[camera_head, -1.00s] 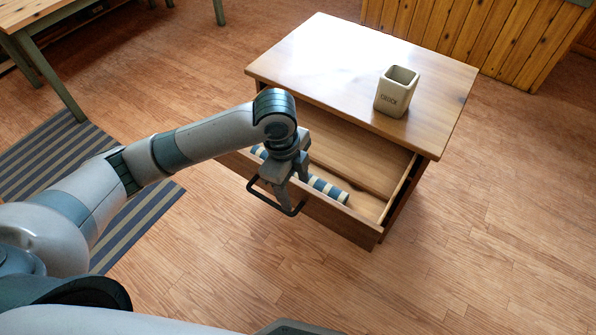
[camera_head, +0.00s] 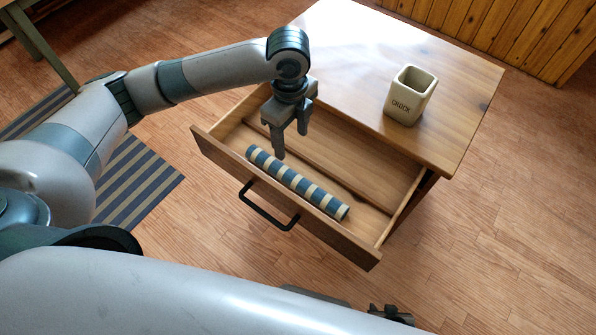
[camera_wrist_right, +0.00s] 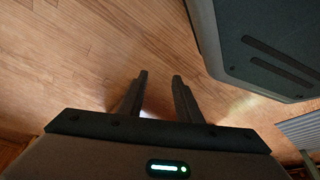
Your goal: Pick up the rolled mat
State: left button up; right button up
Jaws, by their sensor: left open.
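The rolled mat (camera_head: 297,183), striped blue and cream, lies in the open drawer (camera_head: 386,227) of a wooden cabinet, along the inside of the drawer front. Its whole length shows in the head view. My left gripper (camera_head: 291,143) is open and empty, pointing down over the drawer, just behind the mat's left half in the picture. It appears apart from the mat; its exact height is hard to tell. My right gripper (camera_wrist_right: 160,77) is open and empty in the right wrist view, over bare floor.
A cream square pot (camera_head: 410,96) stands on the cabinet top (camera_head: 350,50). The drawer front carries a black bar handle (camera_head: 266,207). A striped rug (camera_head: 140,180) lies on the floor at left. The floor right of the cabinet is clear.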

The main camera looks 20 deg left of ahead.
pick_arm(q)
send_over(295, 177)
jog(key=f, duration=1)
jog(key=shift+a+f, duration=0.35)
jog(key=shift+f, duration=0.65)
jog(key=shift+d+f, duration=0.2)
jog(key=shift+f, duration=0.55)
jog(key=f, duration=0.3)
jog(key=shift+d, duration=0.2)
jog(key=shift+f, duration=0.4)
pick_arm(e)
jog(key=shift+s, duration=0.35)
